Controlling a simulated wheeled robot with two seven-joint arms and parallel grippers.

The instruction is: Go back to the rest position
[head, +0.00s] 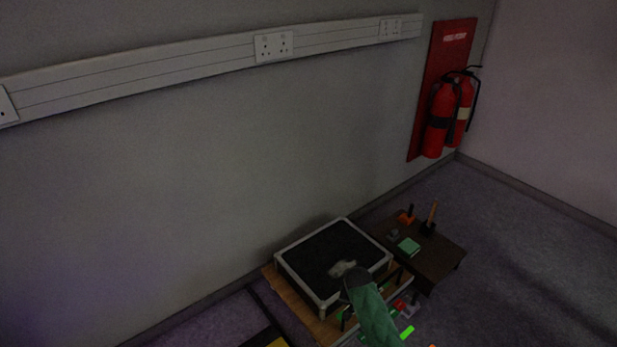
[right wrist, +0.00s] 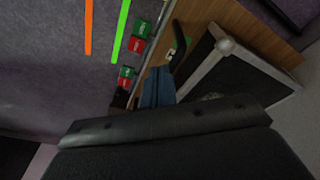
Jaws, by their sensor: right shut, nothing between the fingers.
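My right gripper (right wrist: 157,86) shows in the right wrist view as two blue-grey fingers pressed together, with nothing between them. They point toward a wooden board edge beside a black-topped frame (right wrist: 222,88). The dark wrist body fills the bottom of that view. In the head view a teal and dark part of what appears to be my right arm (head: 372,312) rises from the bottom over the front right corner of the white-edged black frame (head: 283,262). The fingertips cannot be made out clearly there. My left gripper is in neither view.
A dark low table (head: 440,262) stands right of the frame, holding a green block (head: 409,246) and small tools. Red and green blocks (right wrist: 137,46) line a rail. Fire extinguishers (head: 440,118) hang on the wall. Carpet at the right (head: 530,250) is clear.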

